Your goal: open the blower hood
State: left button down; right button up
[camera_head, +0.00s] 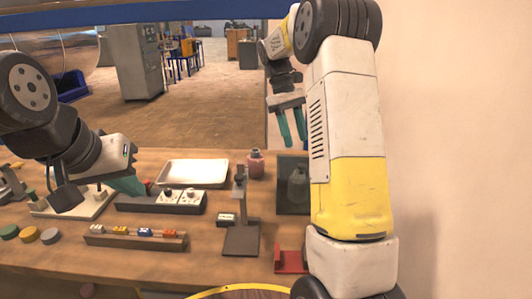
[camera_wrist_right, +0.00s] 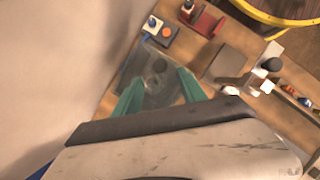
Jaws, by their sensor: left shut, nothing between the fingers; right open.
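A dark, see-through box with a rounded grey shape inside, which looks like the blower hood (camera_head: 284,204), stands on the workbench right of centre, partly hidden by my right arm. In the right wrist view the hood (camera_wrist_right: 160,88) lies beyond and between my fingertips, apparently closed, though its lid edge is hard to make out. My right gripper (camera_head: 293,140) is open and empty, with teal fingers pointing down above and behind the hood. Its fingers also show in the right wrist view (camera_wrist_right: 160,82). My left gripper (camera_head: 131,187) is shut and empty, low over the bench's left part.
A control box with a blue and an orange button (camera_wrist_right: 160,30) sits beside the hood. A plain wall stands at the right.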

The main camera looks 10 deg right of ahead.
aim_at(302, 165)
jog(key=x, duration=0.7)
jog(key=shift+f, duration=0.4)
grip_shut()
dwell(1.1)
